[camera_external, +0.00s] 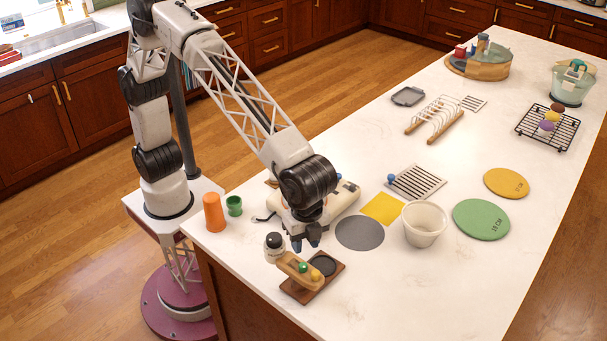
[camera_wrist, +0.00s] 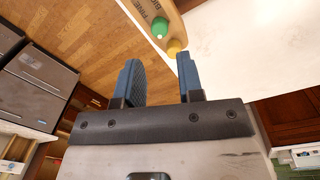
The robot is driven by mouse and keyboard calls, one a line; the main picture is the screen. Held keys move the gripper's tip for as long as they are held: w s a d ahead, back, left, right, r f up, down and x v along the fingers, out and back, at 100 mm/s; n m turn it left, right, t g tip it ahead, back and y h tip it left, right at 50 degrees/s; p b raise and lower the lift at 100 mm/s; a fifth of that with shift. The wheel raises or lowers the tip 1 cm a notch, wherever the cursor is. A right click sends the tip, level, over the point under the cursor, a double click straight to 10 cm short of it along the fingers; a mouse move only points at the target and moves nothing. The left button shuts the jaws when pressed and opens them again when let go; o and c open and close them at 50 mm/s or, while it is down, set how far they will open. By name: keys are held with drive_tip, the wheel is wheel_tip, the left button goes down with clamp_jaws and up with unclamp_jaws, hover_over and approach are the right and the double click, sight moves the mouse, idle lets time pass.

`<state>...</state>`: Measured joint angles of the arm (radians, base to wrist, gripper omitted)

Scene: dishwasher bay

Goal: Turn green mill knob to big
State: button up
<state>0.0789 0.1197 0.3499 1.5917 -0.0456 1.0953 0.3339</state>
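The mill (camera_external: 290,268) has a tan wooden top on a dark brown base and stands near the counter's front corner. Its green knob (camera_external: 303,267) and yellow knob (camera_external: 316,275) sit side by side on the top. In the wrist view, the green knob (camera_wrist: 159,27) is beyond my fingertips and the yellow knob (camera_wrist: 174,46) is nearer. Lettering shows on the wood beside the knobs, partly cut off; one word looks like "FINE". My gripper (camera_external: 305,244) points down just behind the mill. In the wrist view, its fingers (camera_wrist: 158,62) are apart and empty.
A dark-lidded jar (camera_external: 274,247) stands left of the mill. A grey disc (camera_external: 359,233), a yellow square (camera_external: 382,209) and a white bowl (camera_external: 424,223) lie to the right. An orange cup (camera_external: 213,212) and a green cup (camera_external: 234,206) stand left.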

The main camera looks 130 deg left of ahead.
sight(304, 265)
drive_tip(key=m, duration=0.3)
drive_tip(key=shift+f, duration=0.15)
idle(0.4)
drive_tip(key=shift+s+d+f, duration=0.1)
drive_tip(key=shift+d+f, duration=0.05)
drive_tip(key=shift+f, duration=3.65)
drive_tip(key=shift+c, duration=0.2)
clamp_jaws()
